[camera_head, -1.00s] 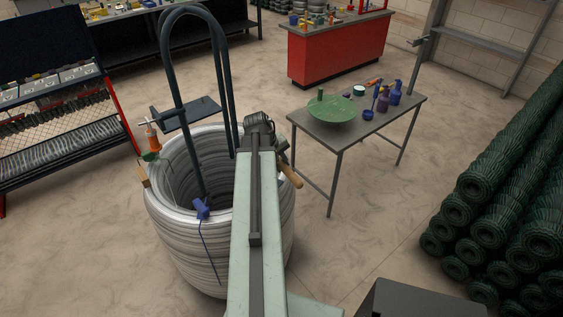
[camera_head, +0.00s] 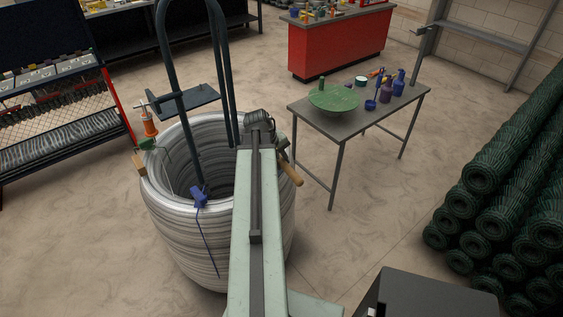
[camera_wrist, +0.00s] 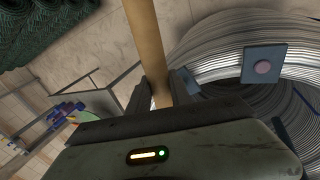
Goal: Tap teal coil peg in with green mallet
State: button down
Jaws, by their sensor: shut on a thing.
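My gripper (camera_head: 262,140) is at the right rim of the big wire coil (camera_head: 172,235). It is shut on a wooden handle (camera_head: 290,173), which runs up between the fingers in the wrist view (camera_wrist: 149,45). The head on this handle is out of sight, so its green colour cannot be checked.
Dark hoop bars (camera_head: 174,85) rise from the coil. A table (camera_head: 345,128) with a green disc (camera_head: 334,101) stands right. Green mesh rolls (camera_head: 500,195) fill the far right.

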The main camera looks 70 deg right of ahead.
notch_tip(320, 180, down, 5)
jog(key=b, duration=0.3)
jog(key=shift+r+b, duration=0.15)
jog(key=shift+b, duration=0.25)
jog(key=shift+r+p, duration=0.75)
notch_tip(320, 180, up, 2)
jog(key=shift+r+p, duration=0.1)
jog(key=shift+p, duration=1)
jog(key=shift+s, duration=0.1)
